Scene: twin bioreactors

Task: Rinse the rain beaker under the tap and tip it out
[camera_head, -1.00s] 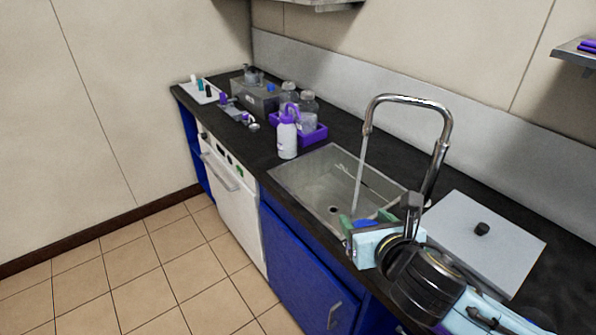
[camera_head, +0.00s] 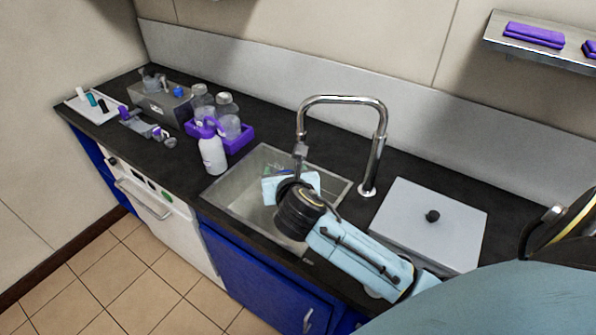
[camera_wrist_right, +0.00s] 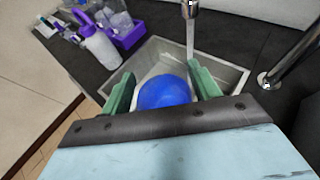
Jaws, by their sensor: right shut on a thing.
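My right gripper (camera_head: 275,176) is over the sink (camera_head: 223,184), below the tap's spout. In the right wrist view its green fingers (camera_wrist_right: 163,80) are shut on the rain beaker (camera_wrist_right: 165,92), which shows as a rounded blue part with a pale part behind it. In the head view my wrist and gripper mostly hide the beaker. The tap (camera_head: 381,140) is a tall chrome arch at the sink's back right. In the wrist view water runs down from its spout (camera_wrist_right: 190,10), just beyond the beaker; I cannot tell whether it enters it. My left gripper is out of view.
A white wash bottle (camera_head: 212,155) stands left of the sink, before a purple tray (camera_head: 240,141) with clear bottles. A grey box (camera_head: 160,104) and white tray (camera_head: 77,104) lie further left. A pale slab with a black knob (camera_head: 410,214) lies right of the tap.

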